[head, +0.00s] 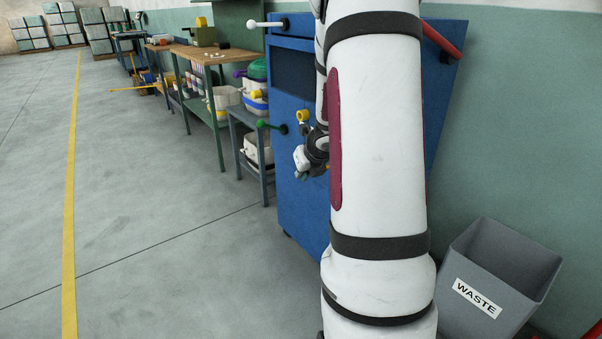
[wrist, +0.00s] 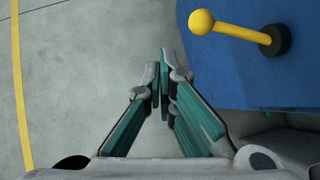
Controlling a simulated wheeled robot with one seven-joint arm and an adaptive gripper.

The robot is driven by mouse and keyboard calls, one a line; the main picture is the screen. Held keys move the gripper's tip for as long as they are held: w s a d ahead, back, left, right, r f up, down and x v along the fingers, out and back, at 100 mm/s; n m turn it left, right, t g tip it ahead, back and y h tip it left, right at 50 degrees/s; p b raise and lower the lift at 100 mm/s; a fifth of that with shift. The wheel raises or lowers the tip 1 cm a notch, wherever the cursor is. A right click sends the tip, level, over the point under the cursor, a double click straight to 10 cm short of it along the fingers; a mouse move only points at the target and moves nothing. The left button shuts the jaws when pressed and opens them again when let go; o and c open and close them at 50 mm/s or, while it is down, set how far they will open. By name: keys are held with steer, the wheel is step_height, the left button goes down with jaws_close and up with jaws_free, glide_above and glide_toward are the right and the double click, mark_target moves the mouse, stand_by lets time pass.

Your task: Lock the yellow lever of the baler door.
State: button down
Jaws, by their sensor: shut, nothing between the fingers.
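The baler is a blue cabinet (head: 298,190), partly hidden behind my arm in the head view. Its yellow lever (head: 303,116) shows just left of my arm. In the wrist view the yellow lever (wrist: 235,30) has a round knob at its left end and a black pivot on the blue face at its right end. My gripper (wrist: 163,60) is shut and empty. Its fingertips are apart from the lever, to the left of and below the knob in the wrist view, over grey floor beside the blue edge. In the head view the fingers are mostly hidden.
A white-knobbed lever (head: 265,24), a green-knobbed lever (head: 270,125) and a red bar (head: 443,42) are also at the baler. A grey waste bin (head: 500,270) stands at right. A small table (head: 243,118) and workbench (head: 200,52) stand left. Open floor lies farther left.

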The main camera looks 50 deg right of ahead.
steer(key=a+r, duration=0.1)
steer(key=s+a+r+p, duration=0.1)
steer(key=r, duration=0.1)
steer(key=s+a+r+p, duration=0.1)
steer(key=shift+s+r, duration=0.25)
stand_by(0.4)
